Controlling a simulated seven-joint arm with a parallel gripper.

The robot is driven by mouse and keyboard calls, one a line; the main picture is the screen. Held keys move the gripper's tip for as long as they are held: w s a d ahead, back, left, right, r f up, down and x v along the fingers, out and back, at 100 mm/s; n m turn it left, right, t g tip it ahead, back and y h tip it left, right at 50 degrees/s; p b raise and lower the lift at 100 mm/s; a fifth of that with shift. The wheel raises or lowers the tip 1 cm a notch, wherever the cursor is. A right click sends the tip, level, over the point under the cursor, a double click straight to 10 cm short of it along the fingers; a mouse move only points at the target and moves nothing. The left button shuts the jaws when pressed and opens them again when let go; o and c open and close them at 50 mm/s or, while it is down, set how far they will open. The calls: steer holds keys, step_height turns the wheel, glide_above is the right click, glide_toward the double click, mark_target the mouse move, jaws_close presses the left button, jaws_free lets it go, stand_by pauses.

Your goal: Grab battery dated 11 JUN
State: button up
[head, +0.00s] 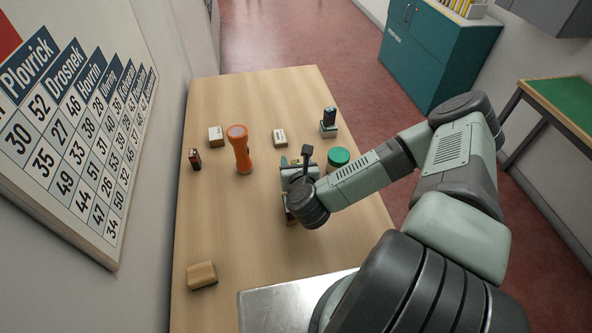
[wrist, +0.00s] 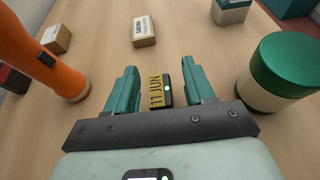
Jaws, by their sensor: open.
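A small battery (wrist: 161,91) with a yellow label reading "11 JUN" and a black side with a pale round spot shows in the wrist view. It is between the two teal fingers of my gripper (wrist: 161,76), which are open, with a gap visible on each side of it. In the head view my gripper (head: 292,165) is low over the middle of the table; the arm and wrist hide most of the area there. A red and black item (head: 195,159) is at the table's left edge, and a dark cylinder (head: 329,116) stands on a small block at the far right.
An orange flashlight (head: 240,152) stands left of my gripper and a green-lidded jar (head: 338,156) close on the right. Small boxes (head: 280,138) (head: 215,136) lie farther back. A wooden block (head: 202,275) and a metal plate (head: 262,305) are near the front.

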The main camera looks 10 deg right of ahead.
steer(key=shift+w+f, duration=0.2)
steer(key=shift+w, duration=0.3)
jaws_close()
